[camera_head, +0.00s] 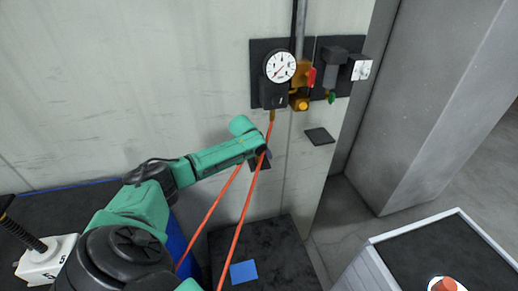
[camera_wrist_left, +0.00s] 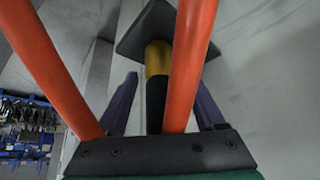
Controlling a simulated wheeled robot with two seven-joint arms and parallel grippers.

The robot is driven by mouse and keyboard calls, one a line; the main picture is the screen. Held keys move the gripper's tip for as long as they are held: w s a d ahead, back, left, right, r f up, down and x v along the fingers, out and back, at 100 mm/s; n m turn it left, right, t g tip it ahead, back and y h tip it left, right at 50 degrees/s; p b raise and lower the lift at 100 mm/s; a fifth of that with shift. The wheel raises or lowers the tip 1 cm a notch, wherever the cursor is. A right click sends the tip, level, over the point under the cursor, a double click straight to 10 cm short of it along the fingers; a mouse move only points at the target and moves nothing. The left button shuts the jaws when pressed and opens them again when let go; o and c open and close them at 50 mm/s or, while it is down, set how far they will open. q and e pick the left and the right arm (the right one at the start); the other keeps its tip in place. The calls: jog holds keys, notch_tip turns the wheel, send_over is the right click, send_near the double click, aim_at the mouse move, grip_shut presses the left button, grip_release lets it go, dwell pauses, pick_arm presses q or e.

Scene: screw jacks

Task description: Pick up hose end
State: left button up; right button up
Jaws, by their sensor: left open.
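The hose end shows in the left wrist view as a black sleeve with a brass collar (camera_wrist_left: 157,60), standing between my left gripper's fingers and pointing at a dark square plate (camera_wrist_left: 150,30). My left gripper (camera_wrist_left: 164,95) is open, with a finger on each side of the sleeve; I cannot tell whether either touches it. In the head view my left gripper (camera_head: 264,157) is by the wall below the gauge, and the hose end is hidden there. Two orange hose runs (camera_head: 238,232) pass by the gripper. My right gripper is not in view.
A pressure gauge (camera_head: 280,67) and a brass valve with a red handle (camera_head: 311,77) are on the wall panel above. A small dark plate (camera_head: 320,136) is on the wall to the right. A dark-topped cabinet (camera_head: 440,250) stands at lower right. A blue square (camera_head: 243,272) lies below.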

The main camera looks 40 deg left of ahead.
pick_arm(q)
jog(key=shift+a+f, duration=0.1)
grip_shut()
